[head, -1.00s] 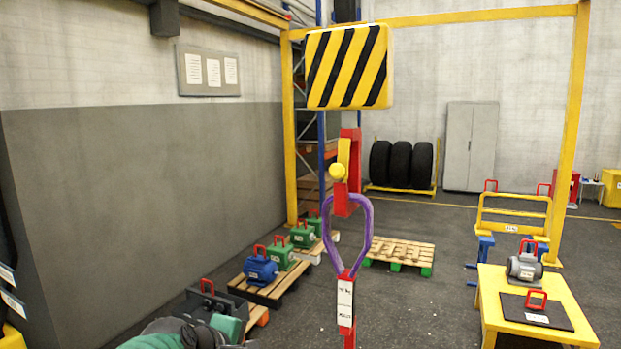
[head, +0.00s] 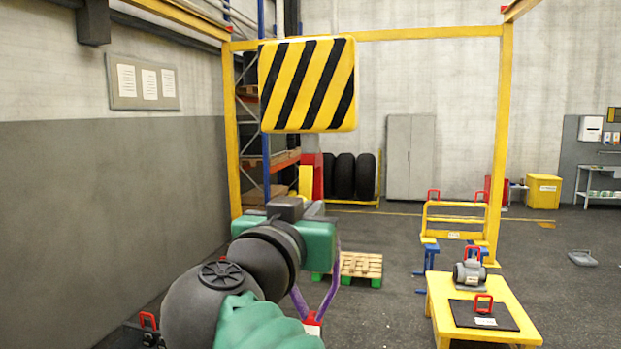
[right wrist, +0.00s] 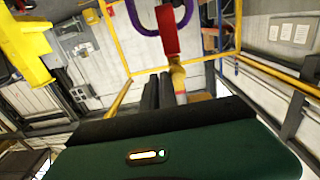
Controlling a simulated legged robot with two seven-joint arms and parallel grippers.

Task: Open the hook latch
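The hook is red with a yellow latch (head: 305,181), and hangs under the striped block (head: 308,85). In the head view my right gripper (head: 313,208) covers its lower part. The purple sling (head: 334,275) hangs below, partly hidden by my arm. In the right wrist view the red hook (right wrist: 168,32) carries the sling (right wrist: 145,25), and the yellow latch (right wrist: 178,76) lies just right of the black fingers (right wrist: 158,90). The fingers look close together with nothing between them. Contact with the latch cannot be told. My left gripper is out of view.
A yellow gantry frame (head: 505,150) stands behind the hook. A yellow table (head: 445,305) with a grey motor (head: 469,274) stands at the right. A pallet (head: 362,265) lies on the floor behind the sling.

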